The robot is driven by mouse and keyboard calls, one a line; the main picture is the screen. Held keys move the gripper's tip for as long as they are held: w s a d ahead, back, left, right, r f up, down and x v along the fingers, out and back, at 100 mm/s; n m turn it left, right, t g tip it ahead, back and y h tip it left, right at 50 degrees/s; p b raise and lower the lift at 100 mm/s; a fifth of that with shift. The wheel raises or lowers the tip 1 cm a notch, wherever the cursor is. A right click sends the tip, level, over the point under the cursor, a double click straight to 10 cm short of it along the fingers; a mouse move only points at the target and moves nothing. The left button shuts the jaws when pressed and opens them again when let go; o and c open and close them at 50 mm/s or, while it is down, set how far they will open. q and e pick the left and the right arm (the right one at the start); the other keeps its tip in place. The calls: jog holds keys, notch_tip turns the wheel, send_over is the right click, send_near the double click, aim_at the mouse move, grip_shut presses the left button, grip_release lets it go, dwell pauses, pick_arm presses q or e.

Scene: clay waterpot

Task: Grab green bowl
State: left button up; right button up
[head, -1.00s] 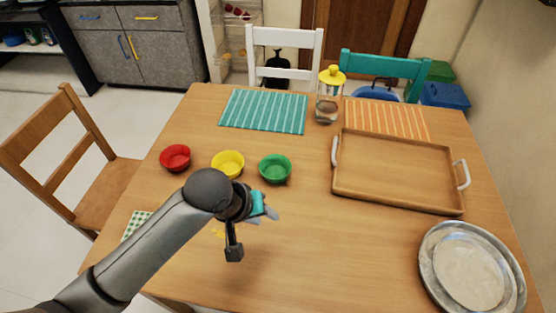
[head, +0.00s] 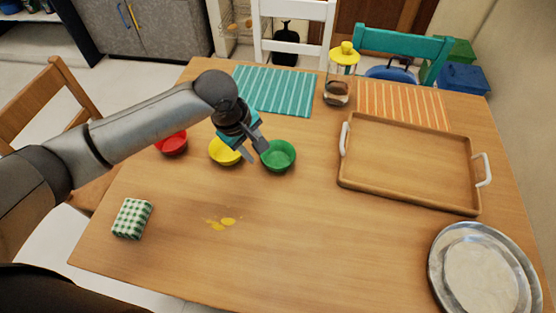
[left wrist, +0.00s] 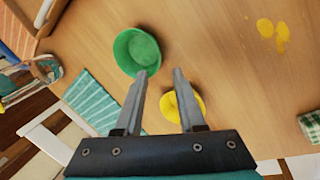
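The green bowl (head: 278,156) stands upright on the table, right of the yellow bowl (head: 224,152) and the red bowl (head: 172,143). My left gripper (head: 257,157) is open and empty, above the table between the yellow and green bowls. In the left wrist view, the green bowl (left wrist: 138,53) lies beyond the tip of the left finger, and the yellow bowl (left wrist: 182,104) shows partly between and behind the fingers (left wrist: 160,72). I cannot tell from these views whether a finger touches the green bowl. My right gripper is not in view.
A wooden tray (head: 408,203) with white handles lies to the right, and a metal plate (head: 436,270) at the lower right. A glass dispenser (head: 337,92) stands behind the green bowl.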

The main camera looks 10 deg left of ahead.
aim_at(277, 157)
pick_arm(q)
jog(key=b+x, duration=0.1)
jog(key=x, duration=0.3)
jog(key=b+x, duration=0.2)
jog(key=x, duration=0.2)
jog(key=shift+d+f, duration=0.1)
jog(key=shift+d, duration=0.05)
jog(key=shift+w+f, duration=0.1)
jog(key=shift+f, duration=0.15)
grip_shut()
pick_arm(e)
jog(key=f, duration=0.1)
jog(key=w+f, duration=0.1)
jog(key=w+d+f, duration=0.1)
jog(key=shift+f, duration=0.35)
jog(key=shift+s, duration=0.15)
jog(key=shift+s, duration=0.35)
